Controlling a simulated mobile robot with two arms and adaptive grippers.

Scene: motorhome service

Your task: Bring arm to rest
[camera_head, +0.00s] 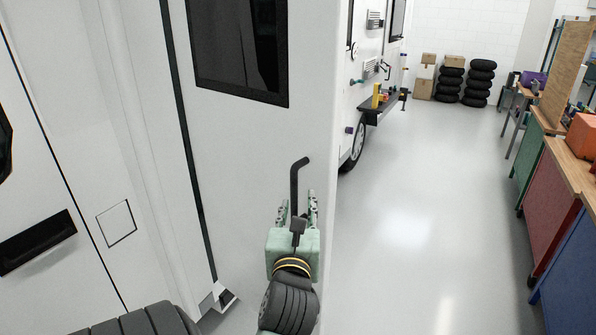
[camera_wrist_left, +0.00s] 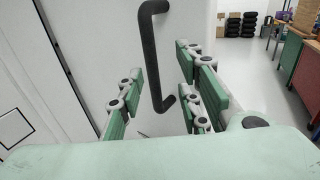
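My left gripper (camera_head: 298,212) is in front of the white motorhome wall (camera_head: 255,150), fingers pointing away from me. It also shows in the left wrist view (camera_wrist_left: 163,78), with its green fingers spread apart and nothing clamped between them. A black bar handle (camera_head: 294,180) stands upright on the wall just ahead of the gripper. In the left wrist view the handle (camera_wrist_left: 152,55) appears in the gap between the fingers, with clear space on both sides. I cannot tell whether it is between the fingertips or beyond them. My right gripper is not in view.
A dark window (camera_head: 238,45) is above the handle. A second motorhome part with a shelf (camera_head: 375,108) lies farther on. Workbenches (camera_head: 560,190) line the right side. Tyre stacks (camera_head: 478,85) and boxes (camera_head: 424,80) stand at the back wall. The grey floor (camera_head: 430,210) between is clear.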

